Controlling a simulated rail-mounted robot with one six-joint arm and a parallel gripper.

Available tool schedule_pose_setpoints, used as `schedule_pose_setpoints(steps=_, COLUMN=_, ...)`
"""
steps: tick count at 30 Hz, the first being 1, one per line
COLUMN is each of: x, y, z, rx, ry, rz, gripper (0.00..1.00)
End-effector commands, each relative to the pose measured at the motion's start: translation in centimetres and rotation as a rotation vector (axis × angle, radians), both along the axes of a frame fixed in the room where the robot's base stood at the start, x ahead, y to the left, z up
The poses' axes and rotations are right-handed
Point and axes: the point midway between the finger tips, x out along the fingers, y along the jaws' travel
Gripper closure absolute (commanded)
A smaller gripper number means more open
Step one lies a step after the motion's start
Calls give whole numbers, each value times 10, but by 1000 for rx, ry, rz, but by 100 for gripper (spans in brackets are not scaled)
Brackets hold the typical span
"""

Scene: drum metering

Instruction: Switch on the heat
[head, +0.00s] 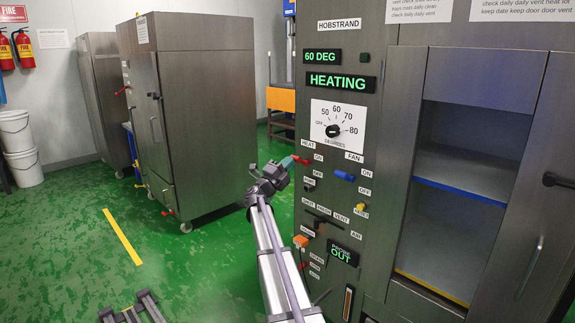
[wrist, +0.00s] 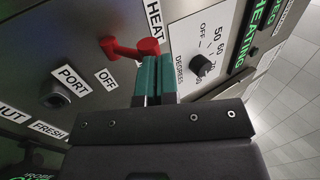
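The red heat lever (head: 303,160) is on the steel panel below the HEAT label, its end towards the ON label in the head view. In the wrist view the red lever (wrist: 128,49) lies just beyond my fingertips, with OFF printed below it. My gripper (head: 289,162) is at the lever's left in the head view. Its teal fingers (wrist: 156,72) look closed together with nothing between them. They overlap the lever's end in the wrist view; I cannot tell whether they touch. The green display (head: 336,82) reads HEATING.
The upper display (head: 322,56) reads 60 DEG, above a black temperature dial (head: 333,130). A blue fan lever (head: 344,176) sits right of the heat lever. A yellow knob (head: 360,209) and an orange control (head: 301,240) are lower. An open compartment (head: 462,175) is at right.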

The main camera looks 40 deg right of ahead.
Motion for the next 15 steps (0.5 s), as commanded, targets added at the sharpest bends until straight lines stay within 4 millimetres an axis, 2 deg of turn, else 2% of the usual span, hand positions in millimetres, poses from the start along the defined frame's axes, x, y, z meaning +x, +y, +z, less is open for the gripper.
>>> schedule_pose_setpoints(steps=10, x=0, y=1, z=0, rx=-2, ry=1, rz=0, gripper=100)
schedule_pose_setpoints(steps=13, x=-2, y=12, z=-5, rx=-2, ry=1, rz=0, gripper=100)
schedule_pose_setpoints(steps=15, x=-4, y=25, z=-12, rx=-2, ry=1, rz=0, gripper=100)
